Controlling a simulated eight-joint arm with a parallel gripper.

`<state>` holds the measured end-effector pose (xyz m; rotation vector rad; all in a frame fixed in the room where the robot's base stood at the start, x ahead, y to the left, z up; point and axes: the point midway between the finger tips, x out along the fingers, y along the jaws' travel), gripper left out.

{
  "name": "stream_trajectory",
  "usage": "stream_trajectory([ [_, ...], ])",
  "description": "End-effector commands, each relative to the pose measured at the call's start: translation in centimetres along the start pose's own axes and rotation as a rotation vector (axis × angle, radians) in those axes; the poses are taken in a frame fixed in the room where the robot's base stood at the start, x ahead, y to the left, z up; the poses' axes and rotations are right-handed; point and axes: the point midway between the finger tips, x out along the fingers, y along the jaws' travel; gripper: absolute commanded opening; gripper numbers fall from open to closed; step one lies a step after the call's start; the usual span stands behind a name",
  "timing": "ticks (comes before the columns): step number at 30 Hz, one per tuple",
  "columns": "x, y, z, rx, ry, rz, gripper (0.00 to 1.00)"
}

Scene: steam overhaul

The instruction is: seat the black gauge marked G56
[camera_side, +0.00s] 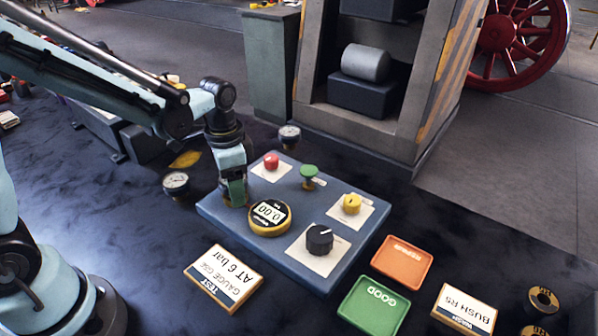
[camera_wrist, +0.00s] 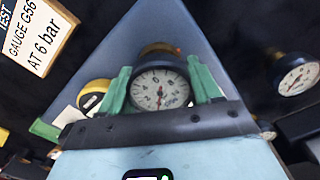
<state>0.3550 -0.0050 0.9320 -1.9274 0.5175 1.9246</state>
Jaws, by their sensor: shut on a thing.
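My gripper (camera_side: 232,192) is low over the left edge of the blue panel (camera_side: 325,202), fingers pointing down. In the wrist view its green fingers close on both sides of a black gauge (camera_wrist: 160,90) with a white dial. A brass-coloured part shows just behind that gauge. The side view mostly hides the held gauge, and I cannot tell whether it touches the panel. No G56 mark is readable on it. The card (camera_side: 222,277) reads "TEST GAUGE G56 AT 6 bar". A round yellow-rimmed display (camera_side: 269,216) reading 0.00 sits on the panel right beside my gripper.
Two other gauges stand off the panel, one left (camera_side: 176,183) and one behind (camera_side: 290,135). The panel carries a red button (camera_side: 271,161), green knob (camera_side: 309,172), yellow knob (camera_side: 351,203) and black dial (camera_side: 319,239). Orange (camera_side: 403,262) and green GOOD (camera_side: 374,305) trays lie right.

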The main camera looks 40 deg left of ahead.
Motion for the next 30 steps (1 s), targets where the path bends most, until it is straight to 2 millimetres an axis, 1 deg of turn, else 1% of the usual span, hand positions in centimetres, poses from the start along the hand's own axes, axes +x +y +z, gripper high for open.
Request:
stream_trajectory([
  [7, 0.09, 0.00, 0.00, 0.000, 0.000, 0.000, 0.26],
  [8, 0.09, 0.00, 0.00, 0.000, 0.000, 0.000, 0.65],
  [13, 0.09, 0.00, 0.00, 0.000, 0.000, 0.000, 0.91],
  [14, 0.09, 0.00, 0.00, 0.000, 0.000, 0.000, 0.93],
  [19, 0.09, 0.00, 0.00, 0.000, 0.000, 0.000, 0.93],
  [20, 0.10, 0.00, 0.00, 0.000, 0.000, 0.000, 0.94],
  [21, 0.10, 0.00, 0.00, 0.000, 0.000, 0.000, 1.00],
  [30, -0.15, -0.01, -0.01, 0.000, 0.000, 0.000, 1.00],
])
